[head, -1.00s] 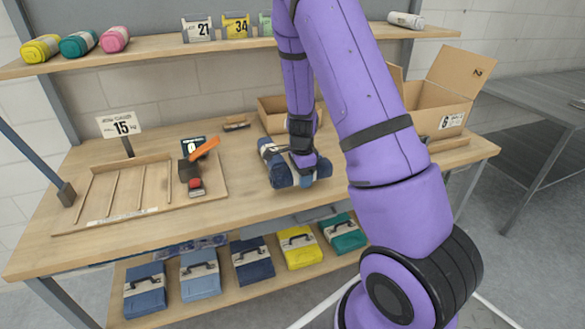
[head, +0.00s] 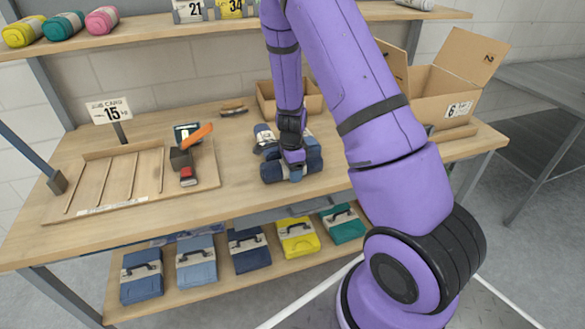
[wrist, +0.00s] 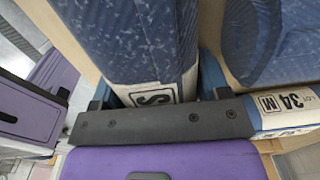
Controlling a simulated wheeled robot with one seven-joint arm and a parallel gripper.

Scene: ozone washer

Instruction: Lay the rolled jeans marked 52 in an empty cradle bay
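My gripper (head: 291,160) points down at a group of dark blue rolled jeans on the bench, right of the cradle. In the wrist view one blue roll (wrist: 135,40) with a white band lies between my two fingers and fills most of the gap. I cannot tell if both fingers press on it. Its band mark is mostly hidden by the palm, so I cannot read 52. A second blue roll (wrist: 285,45), banded 34 M, lies close on the right. The wooden cradle (head: 90,208) at left has several bays between thin dividers, all empty.
A dark device with an orange lever (head: 190,150) stands at the cradle's right end. A sign reading 15 (head: 110,111) stands behind the cradle. Behind my arm are a low open box (head: 265,98) and a carton (head: 440,100).

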